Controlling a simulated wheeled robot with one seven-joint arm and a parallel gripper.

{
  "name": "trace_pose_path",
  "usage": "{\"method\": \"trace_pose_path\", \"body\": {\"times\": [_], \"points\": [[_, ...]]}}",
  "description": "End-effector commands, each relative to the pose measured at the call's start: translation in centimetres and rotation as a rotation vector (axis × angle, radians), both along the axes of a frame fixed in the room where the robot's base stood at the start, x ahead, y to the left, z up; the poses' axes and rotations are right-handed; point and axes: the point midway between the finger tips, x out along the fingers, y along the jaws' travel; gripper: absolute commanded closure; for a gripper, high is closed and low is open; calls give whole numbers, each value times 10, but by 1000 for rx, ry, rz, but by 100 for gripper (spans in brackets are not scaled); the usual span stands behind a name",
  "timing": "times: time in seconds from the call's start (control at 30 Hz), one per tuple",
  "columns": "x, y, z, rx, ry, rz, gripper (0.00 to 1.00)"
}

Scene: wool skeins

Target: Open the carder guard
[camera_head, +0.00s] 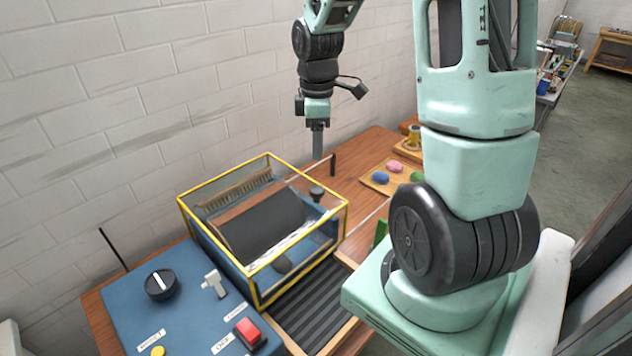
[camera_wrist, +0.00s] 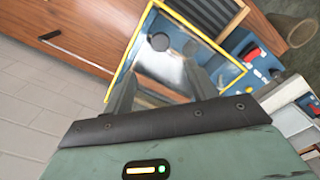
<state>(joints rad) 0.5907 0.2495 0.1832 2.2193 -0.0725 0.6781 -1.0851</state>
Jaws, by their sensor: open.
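The carder guard (camera_head: 224,182) is a clear box with yellow edges. In the head view it sits down over the dark carder drum (camera_head: 265,222) on the blue machine. Its yellow frame also shows in the wrist view (camera_wrist: 128,52), beyond my fingers. My gripper (camera_head: 317,155) points down near the guard's far right corner in the head view. It looks apart from the guard, but the exact gap is hard to judge. In the wrist view my gripper (camera_wrist: 158,72) has its two fingers spread with nothing held between them.
A blue control panel carries a black dial (camera_head: 161,285), a grey lever (camera_head: 213,283) and a red switch (camera_head: 249,331). A wooden tray (camera_head: 371,183) with coloured wool lies right. A brick wall stands behind.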

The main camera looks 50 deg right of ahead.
Motion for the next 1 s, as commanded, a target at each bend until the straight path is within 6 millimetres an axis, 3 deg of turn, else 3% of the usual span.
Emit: {"method": "trace_pose_path", "body": {"times": [0.2, 0.5, 0.73, 1.0], "points": [[-2, 1, -46, 4, 6, 1, 43], [-2, 2, -100, 2, 5, 2, 43], [-1, 1, -123, 2, 2, 0, 43], [0, 1, -128, 1, -1, 0, 43]]}}
